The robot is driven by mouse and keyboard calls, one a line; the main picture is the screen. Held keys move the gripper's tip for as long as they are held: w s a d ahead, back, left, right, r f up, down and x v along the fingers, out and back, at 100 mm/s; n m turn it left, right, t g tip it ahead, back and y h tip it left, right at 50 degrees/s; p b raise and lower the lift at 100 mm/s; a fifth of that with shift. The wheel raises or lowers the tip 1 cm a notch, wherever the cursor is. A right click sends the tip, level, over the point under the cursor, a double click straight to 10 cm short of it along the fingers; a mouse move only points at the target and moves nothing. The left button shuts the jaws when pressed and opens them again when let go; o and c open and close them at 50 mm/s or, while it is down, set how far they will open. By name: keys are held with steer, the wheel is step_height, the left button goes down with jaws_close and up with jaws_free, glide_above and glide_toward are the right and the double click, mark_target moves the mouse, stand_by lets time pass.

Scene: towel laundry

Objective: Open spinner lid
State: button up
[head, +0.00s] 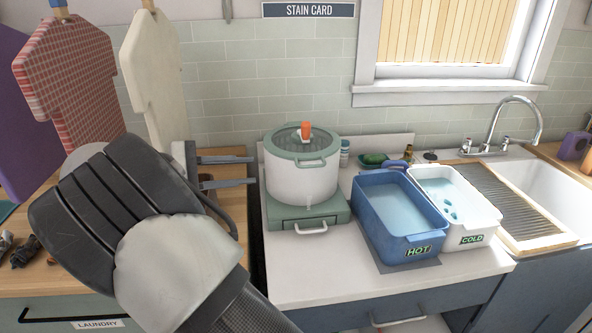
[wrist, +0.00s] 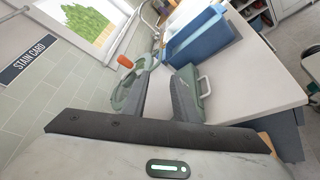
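The spinner (head: 303,186) is a white drum on a grey-green base on the counter. In the wrist view the lid (wrist: 121,99) and orange knob (wrist: 125,61) show beyond the fingers, which hide much of the drum. My gripper (head: 254,170) is to the left of the spinner, at about the height of the upper drum, apart from it. Its two fingers are separated with nothing between them; they also show in the wrist view (wrist: 170,72).
A blue HOT basin (head: 399,237) and a white COLD basin (head: 474,230) stand right of the spinner, before a sink (head: 548,195). A green soap item and small bottles sit behind them. Shirt-shaped boards (head: 68,75) hang at left above a wooden counter (head: 60,285).

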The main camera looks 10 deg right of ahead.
mark_target(302, 167)
steer(key=x, duration=1.7)
steer(key=shift+d, duration=0.25)
steer(key=shift+f, duration=0.1)
jaws_close()
